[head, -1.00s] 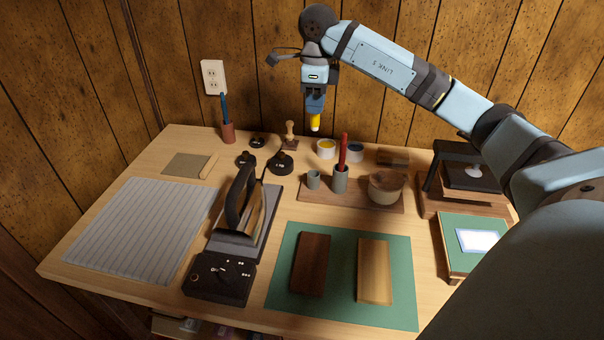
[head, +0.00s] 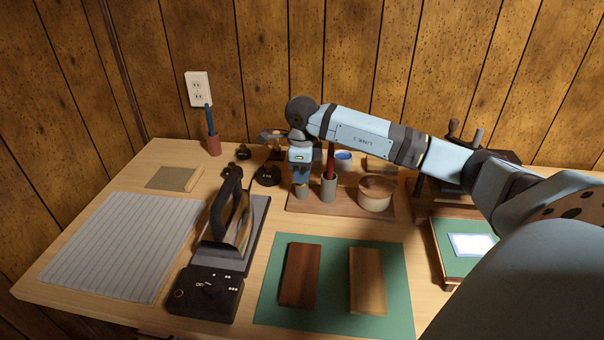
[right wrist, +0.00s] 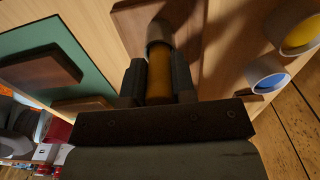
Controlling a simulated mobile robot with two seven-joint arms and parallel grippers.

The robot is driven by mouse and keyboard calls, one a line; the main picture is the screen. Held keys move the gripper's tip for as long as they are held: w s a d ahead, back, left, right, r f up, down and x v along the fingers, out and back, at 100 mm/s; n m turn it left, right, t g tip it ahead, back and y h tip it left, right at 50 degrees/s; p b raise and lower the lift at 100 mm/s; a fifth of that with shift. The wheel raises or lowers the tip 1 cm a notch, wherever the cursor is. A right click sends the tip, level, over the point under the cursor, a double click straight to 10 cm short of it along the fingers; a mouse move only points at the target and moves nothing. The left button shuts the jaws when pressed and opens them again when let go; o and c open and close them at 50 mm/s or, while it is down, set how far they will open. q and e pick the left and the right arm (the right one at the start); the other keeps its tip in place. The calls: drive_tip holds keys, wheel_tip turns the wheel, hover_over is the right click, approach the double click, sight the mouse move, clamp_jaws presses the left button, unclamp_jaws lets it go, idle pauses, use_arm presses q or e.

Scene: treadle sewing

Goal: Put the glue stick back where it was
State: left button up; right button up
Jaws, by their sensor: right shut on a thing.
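The glue stick is a yellow cylinder (right wrist: 159,78), seen best in the right wrist view. My right gripper (right wrist: 158,72) is shut on it, with a dark finger on each side. In the head view my right gripper (head: 301,172) points down over the small grey cup (head: 302,192) on the wooden tray (head: 337,207). In the wrist view the grey cup (right wrist: 160,30) lines up with the far end of the stick. That end is hidden at the cup; I cannot tell how deep it sits. My left gripper is not in view.
A taller grey cup (head: 328,192) with a red stick stands close to the right of my gripper. A round bowl (head: 375,197) stands further right on the tray. A blue-filled pot (head: 344,162) is behind. The green mat (head: 333,292) with two wooden blocks lies in front.

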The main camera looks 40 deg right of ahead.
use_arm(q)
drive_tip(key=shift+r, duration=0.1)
use_arm(e)
drive_tip(key=shift+f, duration=0.15)
drive_tip(key=o, duration=0.9)
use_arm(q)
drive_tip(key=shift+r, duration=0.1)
use_arm(e)
drive_tip(key=shift+r, duration=0.3)
wheel_tip(320, 180, up, 12)
drive_tip(key=shift+f+p, duration=0.1)
drive_tip(key=shift+p, duration=1)
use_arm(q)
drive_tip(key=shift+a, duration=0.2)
